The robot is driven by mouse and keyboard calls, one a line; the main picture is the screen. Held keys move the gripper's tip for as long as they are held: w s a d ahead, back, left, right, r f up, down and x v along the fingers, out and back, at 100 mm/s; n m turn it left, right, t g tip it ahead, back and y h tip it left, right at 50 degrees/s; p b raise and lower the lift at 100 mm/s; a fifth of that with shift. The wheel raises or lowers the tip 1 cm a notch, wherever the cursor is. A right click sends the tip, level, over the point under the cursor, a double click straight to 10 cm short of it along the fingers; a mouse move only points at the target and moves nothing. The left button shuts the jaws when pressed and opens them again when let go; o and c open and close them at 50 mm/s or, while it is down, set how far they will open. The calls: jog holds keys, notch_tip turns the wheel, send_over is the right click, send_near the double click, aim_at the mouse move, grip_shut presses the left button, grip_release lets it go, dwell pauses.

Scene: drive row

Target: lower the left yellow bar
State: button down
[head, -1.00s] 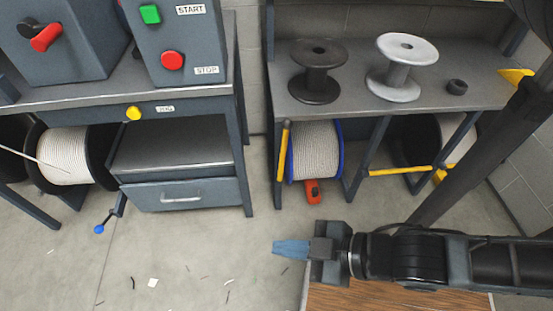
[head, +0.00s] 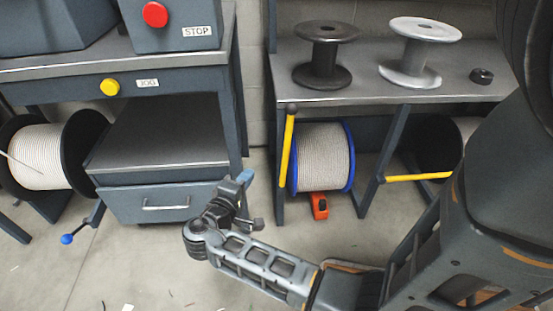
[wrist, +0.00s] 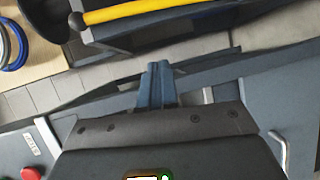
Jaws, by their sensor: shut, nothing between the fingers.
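The left yellow bar (head: 289,150) stands nearly upright at the left front of the blue-rimmed spool, with a dark knob at its top. A yellow bar with a dark ball end, apparently the same one, crosses the top of the wrist view (wrist: 135,11). The right yellow bar (head: 418,177) lies nearly level further right. My gripper (head: 245,177) is shut and empty, in front of the drawer cabinet and left of the upright bar, apart from it. Its blue fingers show together in the wrist view (wrist: 156,86).
A rope spool with blue rims (head: 322,156) sits behind the left bar, with an orange object (head: 319,206) on the floor below. Two empty spools stand on the bench (head: 380,92) above. The drawer cabinet (head: 150,198) and a blue-knobbed crank (head: 67,239) are at left.

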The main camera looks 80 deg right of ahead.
aim_at(286, 153)
jog(key=s+d+r+m+g+h+b, duration=0.1)
jog(key=s+d+b, duration=0.3)
jog(key=d, duration=0.9)
jog(key=shift+s+m+g, duration=0.4)
jog(key=shift+s+g, duration=0.25)
jog(key=shift+g, duration=0.15)
jog(key=shift+r, duration=0.1)
